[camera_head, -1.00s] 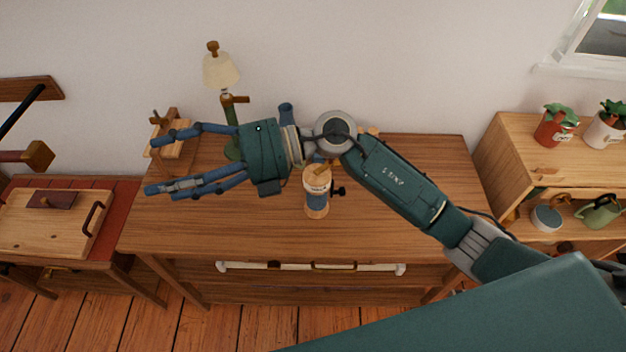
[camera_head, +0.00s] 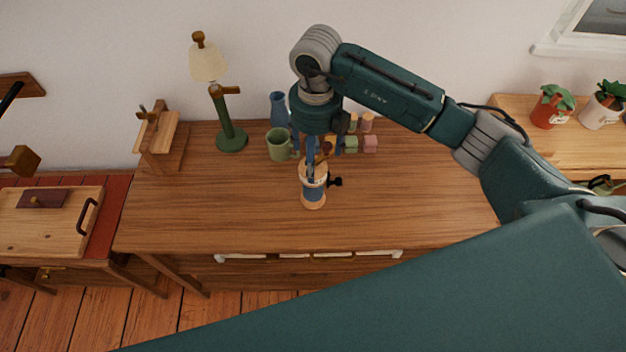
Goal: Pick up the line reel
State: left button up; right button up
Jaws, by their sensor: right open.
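The line reel (camera_head: 313,191) stands upright on the wooden dresser top, with pale wooden ends, a blue wound middle and a dark knob on its right side. My right gripper (camera_head: 315,170) points down just above and behind the reel, its blue fingers open. The fingers overlap the reel's top in the picture; I cannot tell whether they touch it. The palm and fingers hide part of what lies behind. My left gripper is not in view.
A green mug (camera_head: 279,146), a blue vase (camera_head: 279,110) and small coloured blocks (camera_head: 370,144) stand close behind the reel. A lamp (camera_head: 231,138) and wooden stand (camera_head: 162,142) are at the back left. The dresser top (camera_head: 420,200) is clear to the right.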

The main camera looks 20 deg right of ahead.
jog(key=f, duration=0.1)
jog(key=f+p, duration=0.2)
jog(key=f, duration=0.1)
jog(key=shift+a+f, duration=0.1)
jog(key=shift+a, duration=0.15)
jog(key=shift+f+p, duration=0.3)
jog(key=shift+f, duration=0.3)
jog(key=c, duration=1.9)
jog(key=shift+r, duration=0.1)
